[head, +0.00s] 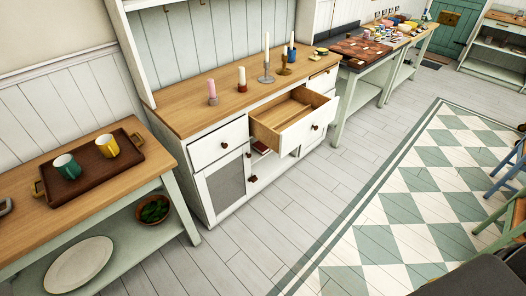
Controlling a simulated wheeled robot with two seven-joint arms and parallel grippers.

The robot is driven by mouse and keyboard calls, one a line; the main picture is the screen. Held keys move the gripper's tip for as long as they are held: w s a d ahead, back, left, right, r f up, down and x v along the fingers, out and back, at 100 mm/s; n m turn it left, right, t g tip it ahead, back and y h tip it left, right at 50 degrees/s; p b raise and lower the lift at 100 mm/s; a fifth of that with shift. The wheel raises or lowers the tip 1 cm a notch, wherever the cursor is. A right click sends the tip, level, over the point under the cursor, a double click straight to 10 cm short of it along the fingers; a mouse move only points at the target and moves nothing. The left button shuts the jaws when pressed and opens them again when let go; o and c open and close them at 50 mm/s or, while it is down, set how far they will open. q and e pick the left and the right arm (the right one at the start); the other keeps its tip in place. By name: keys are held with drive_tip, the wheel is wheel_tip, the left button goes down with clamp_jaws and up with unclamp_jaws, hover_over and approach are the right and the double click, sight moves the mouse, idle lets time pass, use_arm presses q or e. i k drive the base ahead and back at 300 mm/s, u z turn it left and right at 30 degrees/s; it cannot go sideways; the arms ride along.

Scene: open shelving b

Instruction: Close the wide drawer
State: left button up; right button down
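The wide drawer (309,129) is pulled out from the middle of the white cabinet (206,178) with a wooden top. Its white front faces the lower right and has a small dark knob. Its wooden inside (283,116) shows and looks empty. Neither of my grippers is in the head view.
Candles (242,76) and holders stand on the cabinet top. A table at left carries a brown tray (90,168) with two mugs; a plate (79,265) lies on its lower shelf. Grey floor (250,240) before the cabinet is clear. Stools (508,215) stand at right.

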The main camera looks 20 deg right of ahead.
sight(284, 123)
drive_tip(key=u, duration=0.1)
drive_tip(key=i, duration=1.25)
drive_tip(key=z, duration=0.4)
